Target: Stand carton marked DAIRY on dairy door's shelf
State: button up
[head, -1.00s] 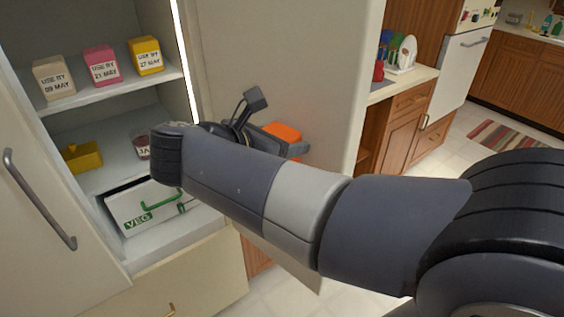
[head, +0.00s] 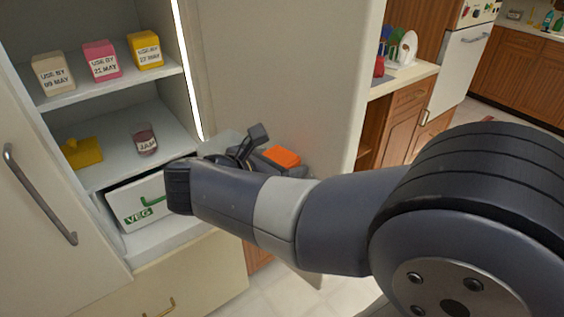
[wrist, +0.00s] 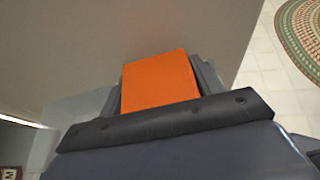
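My gripper (head: 286,163) is shut on an orange carton (head: 280,156), beside the inner face of the open fridge door (head: 285,70). In the wrist view the orange carton (wrist: 160,80) sits between the two grey fingers, its flat face toward the camera. No lettering shows on it, so I cannot read whether it is marked DAIRY. A pale ledge or bin (head: 222,142) shows by the door, partly hidden behind my wrist; I cannot tell whether the carton touches it.
Cream, pink (head: 102,62) and yellow date-marked cartons stand on the upper fridge shelf. Below are a yellow dish (head: 82,153), a jam jar (head: 145,139) and a VEG drawer (head: 138,203). A counter (head: 405,80) stands beyond the door.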

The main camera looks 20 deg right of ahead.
jog(key=o, duration=0.4)
jog(key=shift+r, duration=0.1)
jog(key=shift+r+p, duration=0.2)
jog(key=shift+p, duration=0.2)
jog(key=b+v, duration=0.1)
jog(key=v, duration=1.1)
jog(key=shift+f+b, duration=0.1)
jog(key=shift+b, duration=0.3)
